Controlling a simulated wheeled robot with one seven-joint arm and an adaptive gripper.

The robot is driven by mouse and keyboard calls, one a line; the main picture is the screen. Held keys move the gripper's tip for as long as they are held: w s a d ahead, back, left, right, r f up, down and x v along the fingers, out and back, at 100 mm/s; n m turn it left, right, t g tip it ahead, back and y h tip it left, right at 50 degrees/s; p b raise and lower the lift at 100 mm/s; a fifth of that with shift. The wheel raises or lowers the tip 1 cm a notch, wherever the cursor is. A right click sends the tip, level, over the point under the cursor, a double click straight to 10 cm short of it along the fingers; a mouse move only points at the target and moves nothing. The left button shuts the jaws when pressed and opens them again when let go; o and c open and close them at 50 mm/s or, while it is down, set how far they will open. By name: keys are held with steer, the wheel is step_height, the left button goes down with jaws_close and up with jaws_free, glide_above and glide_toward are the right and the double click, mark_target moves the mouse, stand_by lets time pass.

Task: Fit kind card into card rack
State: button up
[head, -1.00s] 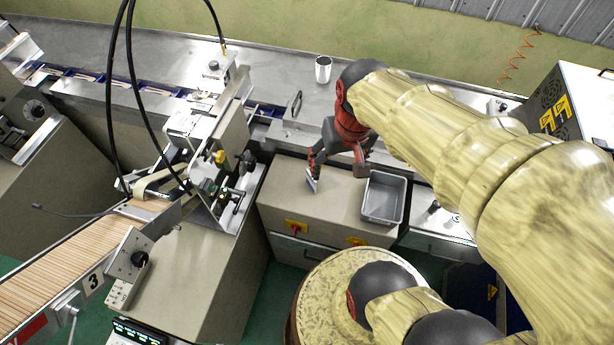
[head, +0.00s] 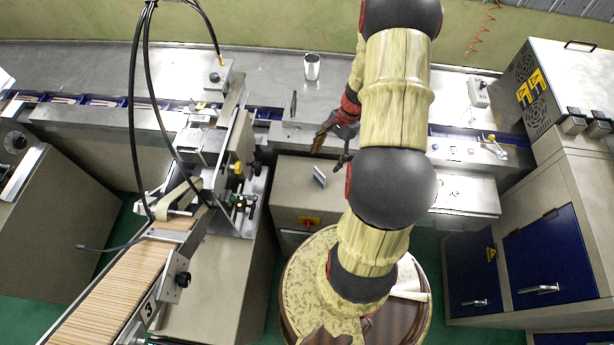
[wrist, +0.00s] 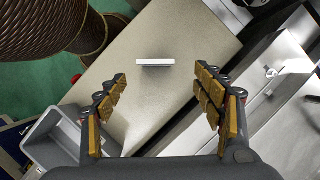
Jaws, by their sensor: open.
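A small upright piece, white with a blue face (head: 320,177), stands on the beige cabinet top (head: 293,192). In the wrist view it is a thin pale bar (wrist: 155,62). I cannot tell whether it is the card, the rack, or a card in a rack. My gripper (head: 331,150) is open and empty, just above and behind this piece in the head view. In the wrist view my gripper (wrist: 160,85) has its two padded fingers wide apart, with the bar beyond their tips and touching neither. No other card or rack can be made out.
A grey bin (wrist: 50,140) is at the lower left of the wrist view; my arm hides it in the head view. A white cup (head: 312,67) stands on the steel counter. The wrapper machine (head: 225,150) is to the left. The cabinet top around the piece is bare.

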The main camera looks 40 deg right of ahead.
mark_target(320, 172)
steer(key=f, duration=0.1)
steer(key=a+f, duration=0.1)
steer(key=shift+s+a+f+m, duration=0.2)
steer(key=shift+s+f+m, duration=0.1)
steer(key=shift+f, duration=0.1)
steer(key=shift+a+f, duration=0.15)
steer(key=shift+f, duration=0.1)
steer(key=x, duration=0.3)
steer(key=shift+w+a+f+p, duration=0.1)
steer(key=shift+a+f+p, duration=0.05)
steer(key=shift+a+p, duration=0.15)
steer(key=shift+f, duration=0.3)
steer(key=shift+c, duration=0.9)
steer(key=c, duration=1.1)
